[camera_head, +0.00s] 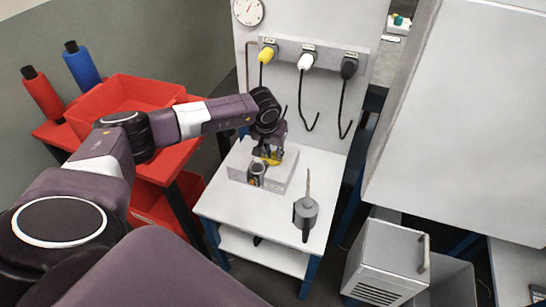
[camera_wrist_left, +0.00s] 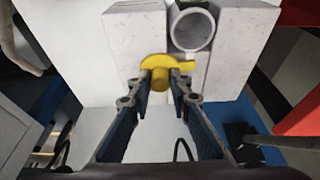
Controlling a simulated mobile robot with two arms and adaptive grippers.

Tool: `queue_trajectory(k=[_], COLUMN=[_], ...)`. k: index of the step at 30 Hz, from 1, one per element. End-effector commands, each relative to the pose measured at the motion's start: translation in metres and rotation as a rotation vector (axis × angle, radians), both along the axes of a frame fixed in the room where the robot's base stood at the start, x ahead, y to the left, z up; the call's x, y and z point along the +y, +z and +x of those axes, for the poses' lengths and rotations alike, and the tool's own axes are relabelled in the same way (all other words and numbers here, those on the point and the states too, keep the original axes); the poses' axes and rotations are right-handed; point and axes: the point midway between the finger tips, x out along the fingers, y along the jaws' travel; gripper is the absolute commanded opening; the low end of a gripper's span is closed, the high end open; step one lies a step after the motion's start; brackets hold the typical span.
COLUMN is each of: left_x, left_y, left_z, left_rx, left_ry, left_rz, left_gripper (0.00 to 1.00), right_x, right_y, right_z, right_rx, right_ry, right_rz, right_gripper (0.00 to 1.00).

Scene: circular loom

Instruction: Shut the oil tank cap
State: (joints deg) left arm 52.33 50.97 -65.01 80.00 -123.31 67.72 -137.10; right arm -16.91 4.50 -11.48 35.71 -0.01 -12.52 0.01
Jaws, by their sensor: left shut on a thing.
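The oil tank is a pale grey box (camera_head: 284,172) on the white table, also in the left wrist view (camera_wrist_left: 232,50). Its round filler neck (camera_head: 257,170) stands at the front of the tank; in the left wrist view its open ring (camera_wrist_left: 193,30) is uncovered. The yellow cap (camera_wrist_left: 153,64) is beside the ring, below and left of it in that view. My left gripper (camera_wrist_left: 162,80) is shut on the cap's lower part. In the head view the left gripper (camera_head: 268,147) is over the tank, with the yellow cap (camera_head: 272,159) partly hidden under it. My right gripper is not in view.
A grey oil can (camera_head: 305,210) with a thin spout stands on the white table (camera_head: 268,213), right of the tank. Yellow, white and black hooked cables (camera_head: 306,62) hang on the panel behind. A red bin (camera_head: 122,98) with red and blue spools is at left.

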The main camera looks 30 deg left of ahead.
Motion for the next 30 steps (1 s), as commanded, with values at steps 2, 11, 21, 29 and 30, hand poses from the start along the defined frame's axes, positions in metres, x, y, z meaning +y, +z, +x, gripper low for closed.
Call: queue_trajectory(k=[2, 11, 21, 29, 30], left_x=[0.0, 0.0, -0.004, -0.005, -0.005], left_y=[-0.001, -0.002, -0.001, -0.004, -0.004], left_z=[-0.001, -0.001, -0.018, -0.021, -0.022], left_rx=[0.003, 0.004, 0.009, 0.014, 0.014], left_ry=[0.0, -0.001, 0.0, 0.001, 0.001], left_rz=[0.001, 0.0, 0.0, -0.002, -0.001], left_gripper=[0.0, 0.0, 0.0, 0.0, 0.0], right_x=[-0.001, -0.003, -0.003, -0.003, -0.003], right_y=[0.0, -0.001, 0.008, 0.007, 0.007], right_z=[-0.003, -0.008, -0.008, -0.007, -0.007], right_rx=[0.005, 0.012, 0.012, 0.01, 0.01], right_ry=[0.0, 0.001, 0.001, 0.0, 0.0], right_rz=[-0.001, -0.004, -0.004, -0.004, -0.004], right_gripper=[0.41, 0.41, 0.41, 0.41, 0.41])
